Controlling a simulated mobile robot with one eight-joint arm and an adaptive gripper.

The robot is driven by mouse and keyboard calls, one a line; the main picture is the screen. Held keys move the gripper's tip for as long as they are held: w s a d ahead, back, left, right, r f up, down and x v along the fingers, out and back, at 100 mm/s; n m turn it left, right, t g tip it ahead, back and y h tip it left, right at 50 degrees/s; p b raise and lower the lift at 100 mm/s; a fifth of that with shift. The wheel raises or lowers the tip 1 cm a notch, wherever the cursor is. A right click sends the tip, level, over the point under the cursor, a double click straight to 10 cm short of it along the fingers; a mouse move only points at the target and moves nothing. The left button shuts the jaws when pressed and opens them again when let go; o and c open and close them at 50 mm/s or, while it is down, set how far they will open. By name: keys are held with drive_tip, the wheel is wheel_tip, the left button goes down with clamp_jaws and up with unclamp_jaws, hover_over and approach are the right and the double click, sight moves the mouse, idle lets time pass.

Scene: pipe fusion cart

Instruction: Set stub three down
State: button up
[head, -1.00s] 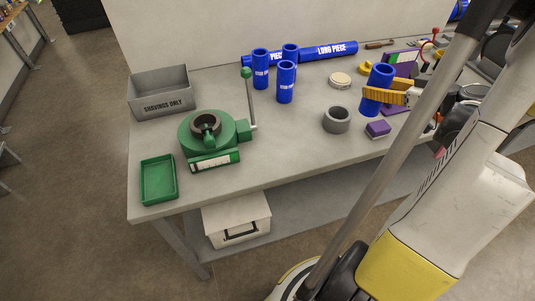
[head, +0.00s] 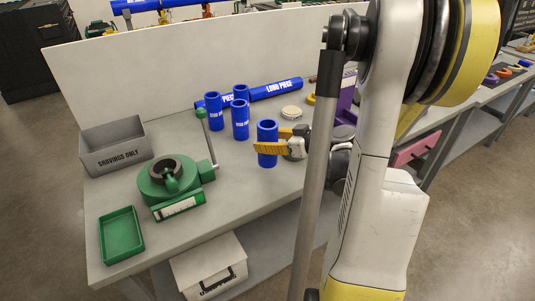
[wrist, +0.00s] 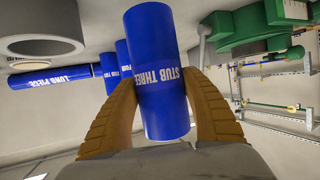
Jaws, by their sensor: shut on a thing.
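Stub three (head: 267,145) is a blue pipe piece with white lettering, held roughly upright in my gripper (head: 268,148) over the front middle of the bench. In the wrist view, stub three (wrist: 157,75) shows its label between the two tan fingers of my gripper (wrist: 162,108), which press on its sides. I cannot tell whether its lower end touches the bench top (head: 225,180). Three other blue stubs (head: 213,111) (head: 241,94) (head: 240,121) stand upright just behind and left of it.
The green clamp (head: 170,182) with its upright lever, a green tray (head: 121,235) and a grey shavings bin (head: 115,147) stand left. The blue long piece (head: 275,89) lies behind. A grey ring (wrist: 40,35) shows in the wrist view. Bare bench lies between clamp and stub three.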

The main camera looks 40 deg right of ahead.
drive_tip(key=shift+f+b, duration=0.95)
drive_tip(key=shift+f, duration=1)
drive_tip(key=shift+f, duration=0.1)
drive_tip(key=shift+f, duration=0.15)
drive_tip(key=o, duration=1.3)
drive_tip(key=shift+r, duration=0.2)
